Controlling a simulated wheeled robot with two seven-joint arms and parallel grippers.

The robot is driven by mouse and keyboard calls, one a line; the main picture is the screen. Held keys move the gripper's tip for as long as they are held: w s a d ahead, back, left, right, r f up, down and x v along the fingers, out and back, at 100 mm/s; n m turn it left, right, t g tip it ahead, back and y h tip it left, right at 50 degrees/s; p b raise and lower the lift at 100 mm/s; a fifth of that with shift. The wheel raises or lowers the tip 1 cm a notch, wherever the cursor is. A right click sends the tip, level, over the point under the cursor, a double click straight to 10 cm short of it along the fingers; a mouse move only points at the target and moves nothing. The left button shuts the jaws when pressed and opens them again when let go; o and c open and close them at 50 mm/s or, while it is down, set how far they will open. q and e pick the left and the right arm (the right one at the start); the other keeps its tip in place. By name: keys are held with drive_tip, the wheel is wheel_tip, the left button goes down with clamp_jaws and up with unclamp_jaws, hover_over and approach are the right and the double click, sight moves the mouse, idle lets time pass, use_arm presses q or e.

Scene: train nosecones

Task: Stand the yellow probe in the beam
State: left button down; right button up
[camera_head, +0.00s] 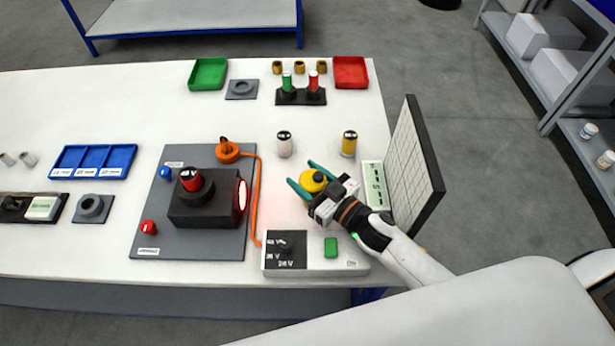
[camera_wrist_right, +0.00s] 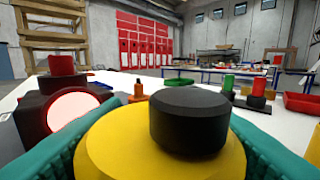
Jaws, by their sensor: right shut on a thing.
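The yellow probe (camera_head: 312,182), a round yellow body with a black knob on top, is between the teal fingers of my right gripper (camera_head: 309,181). It fills the lower middle of the wrist view (camera_wrist_right: 150,152), upright, with a finger on each side. Whether its base touches the table is hidden. The lamp, a black housing (camera_head: 203,208) with a red top, stands left of the probe on a grey plate. Its glowing round face (camera_head: 242,195) points toward the probe and also shows in the wrist view (camera_wrist_right: 72,110). My left gripper is not in view.
A white control box (camera_head: 315,262) lies in front of the probe. A dark-framed grid panel (camera_head: 411,160) stands to the right. White (camera_head: 285,145) and yellow (camera_head: 349,144) canisters stand behind. An orange cable (camera_head: 257,200) runs between lamp and probe.

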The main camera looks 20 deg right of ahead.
drive_tip(key=o, duration=1)
drive_tip(key=shift+r, duration=0.15)
drive_tip(key=b+v, duration=0.1)
drive_tip(key=v, duration=0.5)
drive_tip(key=shift+s+d, duration=0.15)
drive_tip(key=shift+s, duration=0.05)
drive_tip(key=shift+s+d+b, duration=0.25)
drive_tip(key=shift+s+b, duration=0.1)
drive_tip(key=shift+s, duration=0.1)
